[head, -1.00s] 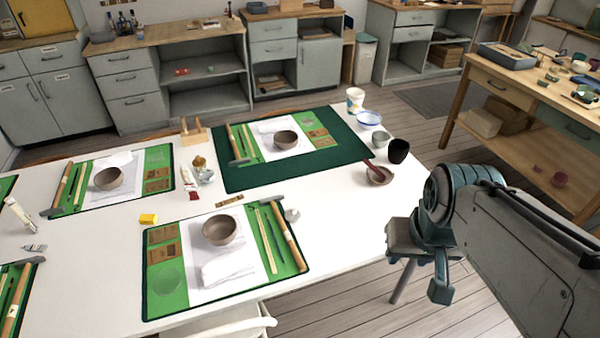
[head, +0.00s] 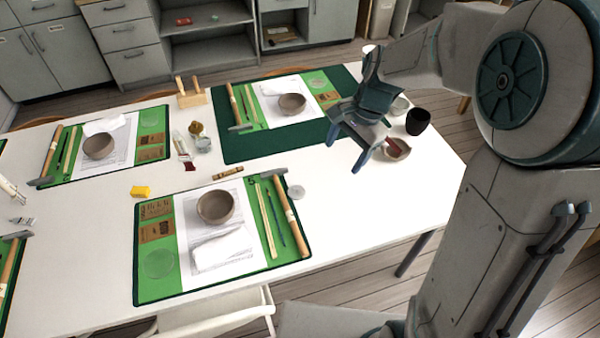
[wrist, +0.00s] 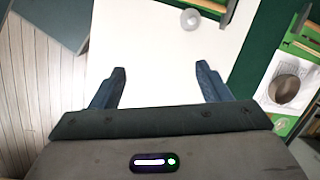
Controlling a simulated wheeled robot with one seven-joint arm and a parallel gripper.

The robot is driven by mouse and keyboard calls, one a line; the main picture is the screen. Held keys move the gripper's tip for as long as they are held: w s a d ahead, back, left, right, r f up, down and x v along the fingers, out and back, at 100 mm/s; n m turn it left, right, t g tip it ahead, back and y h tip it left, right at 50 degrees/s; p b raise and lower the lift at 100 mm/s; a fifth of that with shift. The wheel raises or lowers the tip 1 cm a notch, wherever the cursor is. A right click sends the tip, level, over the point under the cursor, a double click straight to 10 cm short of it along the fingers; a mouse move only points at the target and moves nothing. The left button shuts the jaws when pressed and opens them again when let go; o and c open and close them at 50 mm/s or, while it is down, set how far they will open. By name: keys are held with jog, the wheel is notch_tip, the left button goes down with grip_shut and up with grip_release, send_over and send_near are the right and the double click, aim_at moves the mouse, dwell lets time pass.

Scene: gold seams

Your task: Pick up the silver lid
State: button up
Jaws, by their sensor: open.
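The silver lid (head: 296,192) is a small, round, pale disc. It lies on the white table just right of the front green mat, near the hammer head. It also shows in the wrist view (wrist: 190,20), near the top edge and a little right of centre. My gripper (head: 346,150) is open and empty above the table, to the upper right of the lid in the head view. In the wrist view my gripper's fingers (wrist: 161,70) are spread apart, with bare white table between them. The lid lies beyond the fingertips, not between them.
The front green mat (head: 150,285) holds a brown bowl (head: 215,207), a cloth and a hammer (head: 287,215). A reddish bowl (head: 396,150) and a black cup (head: 417,121) stand near my gripper. The white table (head: 360,210) is clear right of the lid.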

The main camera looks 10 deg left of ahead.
jog(key=w+a+f+m+g+y, duration=0.1)
jog(key=w+a+f+m+g, duration=0.1)
jog(key=w+a+f+m, duration=0.4)
jog(key=n, duration=0.2)
send_over(297, 186)
jog(key=d, duration=0.2)
notch_tip(297, 186, down, 9)
jog(key=shift+a+r, duration=0.1)
jog(key=shift+w+x, duration=0.2)
jog(key=shift+x, duration=0.8)
jog(key=shift+w+x, duration=0.2)
jog(key=shift+x, duration=0.85)
jog(key=shift+w+x, duration=0.2)
jog(key=shift+x, duration=0.8)
jog(key=c, duration=1.1)
